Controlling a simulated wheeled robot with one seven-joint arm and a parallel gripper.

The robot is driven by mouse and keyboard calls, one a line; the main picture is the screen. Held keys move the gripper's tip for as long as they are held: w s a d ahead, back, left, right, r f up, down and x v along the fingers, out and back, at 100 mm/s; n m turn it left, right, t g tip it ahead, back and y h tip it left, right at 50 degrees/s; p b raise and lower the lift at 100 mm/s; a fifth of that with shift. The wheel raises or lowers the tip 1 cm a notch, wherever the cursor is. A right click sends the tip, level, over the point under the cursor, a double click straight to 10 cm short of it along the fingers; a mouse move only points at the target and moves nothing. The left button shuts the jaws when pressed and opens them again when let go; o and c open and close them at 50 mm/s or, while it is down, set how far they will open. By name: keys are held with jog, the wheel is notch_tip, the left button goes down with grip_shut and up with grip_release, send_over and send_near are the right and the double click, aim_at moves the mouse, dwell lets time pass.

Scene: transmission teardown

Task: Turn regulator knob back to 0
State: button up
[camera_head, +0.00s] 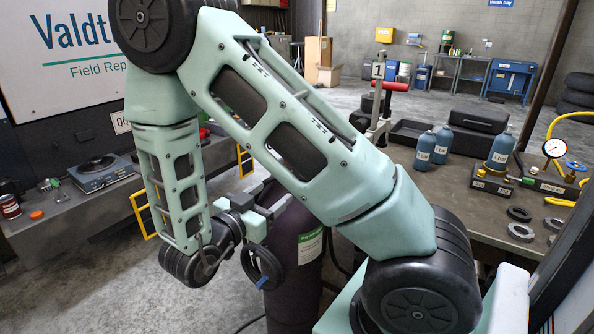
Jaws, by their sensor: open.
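A pressure gauge (555,148) with a white face stands at the right on the bench, joined to a yellow hose. A blue round knob (575,165) sits just right of it; I cannot tell whether this is the regulator knob, and its setting is too small to read. My gripper (272,211) is open, low in the middle of the view, in front of a dark gas cylinder (307,250) with a green and white label. It is far left of the gauge and knob. Nothing shows held in it. My arm hides the cylinder's top.
The workbench (435,195) at right bears blue bottles (443,140), a bottle on a yellow base (499,152), metal rings (520,232) and a red-handled stand (383,112). Left, a grey counter (75,222) holds a blue scale-like device (100,172). Open floor lies behind.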

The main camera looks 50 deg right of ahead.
jog(key=d+p, duration=0.1)
jog(key=d, duration=0.3)
jog(key=w+d+p, duration=0.1)
jog(key=d, duration=0.3)
jog(key=d+p, duration=0.1)
jog(key=d, duration=0.4)
jog(key=shift+w, duration=0.2)
jog(key=shift+c, duration=0.2)
jog(key=c, duration=0.9)
